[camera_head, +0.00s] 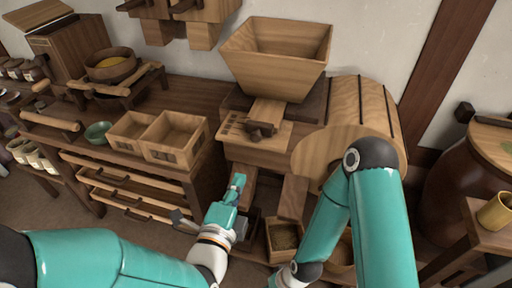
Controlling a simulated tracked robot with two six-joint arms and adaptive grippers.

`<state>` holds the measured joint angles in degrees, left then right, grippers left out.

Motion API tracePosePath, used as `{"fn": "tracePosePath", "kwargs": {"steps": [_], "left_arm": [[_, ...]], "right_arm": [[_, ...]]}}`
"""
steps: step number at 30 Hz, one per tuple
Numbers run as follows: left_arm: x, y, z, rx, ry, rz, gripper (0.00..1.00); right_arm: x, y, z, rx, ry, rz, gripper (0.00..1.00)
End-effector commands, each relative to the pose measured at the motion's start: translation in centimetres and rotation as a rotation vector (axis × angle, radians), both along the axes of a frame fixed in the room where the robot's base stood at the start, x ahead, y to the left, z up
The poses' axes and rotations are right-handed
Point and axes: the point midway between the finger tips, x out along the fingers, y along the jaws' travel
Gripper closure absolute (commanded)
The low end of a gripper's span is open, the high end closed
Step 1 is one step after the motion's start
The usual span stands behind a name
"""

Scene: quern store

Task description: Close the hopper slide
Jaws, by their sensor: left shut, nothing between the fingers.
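The wooden hopper (275,58) is a wide square funnel on top of the mill at the upper middle. Below its front, a pale wooden slide (268,110) with a dark handle (261,130) sticks out over a flat board (240,132). The slide looks drawn out towards me. My left gripper (238,184) is shut and empty, below and a little left of the handle, apart from it. My right arm bends down in front of the mill's round side. Its wrist reaches the bottom edge and its gripper is out of the picture.
Two open wooden boxes (174,137) stand on the bench left of the mill, near a green bowl (98,132). A box of grain (284,237) sits below the mill's chute. A large barrel (465,185) stands at the right. Space before the handle is clear.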

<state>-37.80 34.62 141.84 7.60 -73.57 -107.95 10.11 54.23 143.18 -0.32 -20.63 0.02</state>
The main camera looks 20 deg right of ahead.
Motion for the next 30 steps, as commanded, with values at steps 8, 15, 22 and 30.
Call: {"fn": "tracePosePath", "kwargs": {"steps": [8,15,22,30], "left_arm": [[4.0,-2.4,-0.1,0.001,0.004,0.003,1.0],[8.1,-5.0,-0.4,0.0,0.005,0.002,1.0],[10.5,-6.6,-0.6,-0.001,0.006,0.001,1.0],[11.1,-7.0,-0.8,0.0,0.007,0.0,1.0]], "right_arm": [[0.0,0.0,1.1,0.0,0.0,0.0,0.38],[0.0,0.0,2.0,0.0,0.0,0.0,0.38],[0.0,0.0,2.6,0.0,0.0,0.0,0.38],[0.0,0.0,2.7,0.0,0.0,0.0,0.38]]}}
